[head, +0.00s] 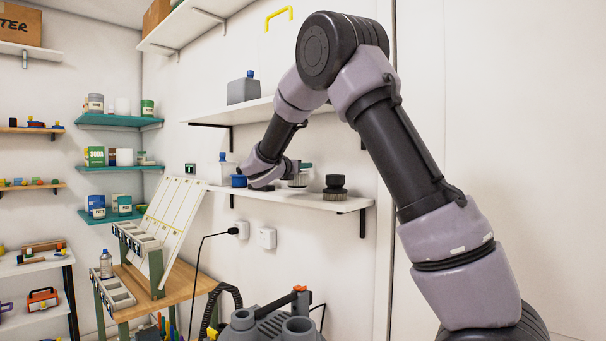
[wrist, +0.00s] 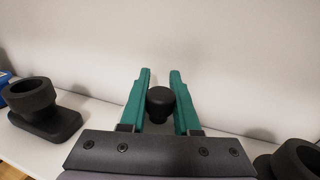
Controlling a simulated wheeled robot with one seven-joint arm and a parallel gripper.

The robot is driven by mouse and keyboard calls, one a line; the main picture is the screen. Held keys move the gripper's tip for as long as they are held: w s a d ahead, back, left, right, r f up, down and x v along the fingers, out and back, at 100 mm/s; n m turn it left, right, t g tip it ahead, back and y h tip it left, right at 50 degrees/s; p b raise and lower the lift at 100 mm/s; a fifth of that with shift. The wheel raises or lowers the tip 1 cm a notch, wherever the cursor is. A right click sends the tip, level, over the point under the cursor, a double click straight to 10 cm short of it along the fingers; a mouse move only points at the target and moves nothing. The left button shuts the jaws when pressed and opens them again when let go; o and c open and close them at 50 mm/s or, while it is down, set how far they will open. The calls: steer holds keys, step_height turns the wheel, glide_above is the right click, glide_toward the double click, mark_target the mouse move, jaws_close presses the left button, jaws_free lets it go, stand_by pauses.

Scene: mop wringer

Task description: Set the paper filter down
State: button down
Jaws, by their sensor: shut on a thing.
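My gripper (head: 303,166) is over the lower wall shelf (head: 325,202). In the wrist view its teal fingers (wrist: 160,84) are shut on a dark round knob (wrist: 160,102). In the head view a pale, short, round piece, apparently the paper filter (head: 298,180), shows just under the fingers, close above or on the shelf. I cannot tell whether it touches the shelf. In the wrist view the body below the knob is hidden by the gripper.
A dark round fitting (head: 335,187) stands right of the gripper on the shelf. Another dark fitting on a flat base (wrist: 45,105) stands to the left, with a blue item (head: 238,181) beyond. An upper shelf (head: 262,108) holds a grey container (head: 243,91). A grey machine (head: 270,325) is below.

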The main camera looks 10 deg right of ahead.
steer(key=shift+w+d+f, duration=0.15)
steer(key=shift+f, duration=0.95)
steer(key=shift+f, duration=0.1)
steer(key=c, duration=0.6)
jaws_free()
steer(key=shift+c, duration=0.2)
steer(key=v, duration=1.2)
